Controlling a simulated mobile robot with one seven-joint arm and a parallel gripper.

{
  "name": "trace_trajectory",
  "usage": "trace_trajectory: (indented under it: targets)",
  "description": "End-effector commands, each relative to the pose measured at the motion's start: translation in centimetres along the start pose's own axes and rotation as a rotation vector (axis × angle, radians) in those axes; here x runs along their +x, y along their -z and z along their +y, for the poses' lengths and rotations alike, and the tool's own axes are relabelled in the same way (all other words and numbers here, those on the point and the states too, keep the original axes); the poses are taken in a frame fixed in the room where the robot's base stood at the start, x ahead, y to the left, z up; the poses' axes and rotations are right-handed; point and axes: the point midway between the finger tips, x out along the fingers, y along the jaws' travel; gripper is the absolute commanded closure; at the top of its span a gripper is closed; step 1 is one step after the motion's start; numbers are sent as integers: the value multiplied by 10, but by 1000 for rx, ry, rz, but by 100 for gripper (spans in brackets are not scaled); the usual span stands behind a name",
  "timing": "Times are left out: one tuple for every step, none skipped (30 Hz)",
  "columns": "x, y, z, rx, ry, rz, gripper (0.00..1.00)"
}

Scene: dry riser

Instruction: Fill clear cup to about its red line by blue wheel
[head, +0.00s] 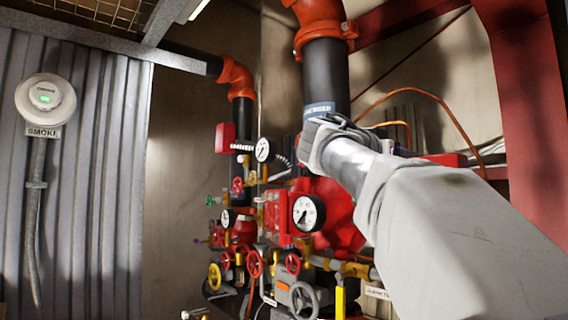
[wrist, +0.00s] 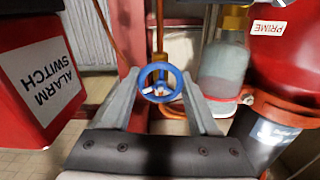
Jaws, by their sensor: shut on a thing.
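In the wrist view, the blue wheel (wrist: 160,70) is a small round handwheel at the middle, on a brass stem. My gripper (wrist: 160,84) has a finger on either side of the wheel and is shut on it. A clear vessel (wrist: 224,65) with greyish contents stands just right of the wheel, under a brass fitting. In the head view, my arm hides the fingers, and I cannot make out the blue wheel.
A red alarm switch box (wrist: 38,80) is close on the left in the wrist view. A red body labelled PRIME (wrist: 295,60) is close on the right. In the head view, gauges (head: 307,213), several coloured handwheels (head: 255,264) and a black riser pipe (head: 326,80) crowd around my arm.

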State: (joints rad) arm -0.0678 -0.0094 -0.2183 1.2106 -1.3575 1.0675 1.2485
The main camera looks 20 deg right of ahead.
Motion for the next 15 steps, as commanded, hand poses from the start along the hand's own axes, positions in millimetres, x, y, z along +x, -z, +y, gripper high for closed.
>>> trace_trajectory:
  targets:
    - [0, -2, 0, -37, -1, 2, 94]
    - [0, -2, 0, -62, -2, 2, 94]
    - [0, -2, 0, -98, -2, 2, 94]
    - [0, -2, 0, -124, -2, 1, 94]
    - [0, -2, 0, -149, -1, 1, 94]
    - [0, -1, -1, -180, -1, 1, 94]
    - [0, -1, -1, -201, 0, 1, 94]
    - [0, -1, -1, -221, 0, 1, 94]
    - [0, -1, -1, -244, 0, 1, 94]
    - [0, -1, -1, -259, 0, 0, 94]
    - [0, -1, -1, -271, 0, 0, 94]
    - [0, 0, -1, -285, 0, 0, 94]
    - [0, 0, -1, -291, 0, 0, 94]
    - [0, 0, -1, -296, 0, 0, 94]
    - [0, 0, -1, -301, 0, 0, 94]
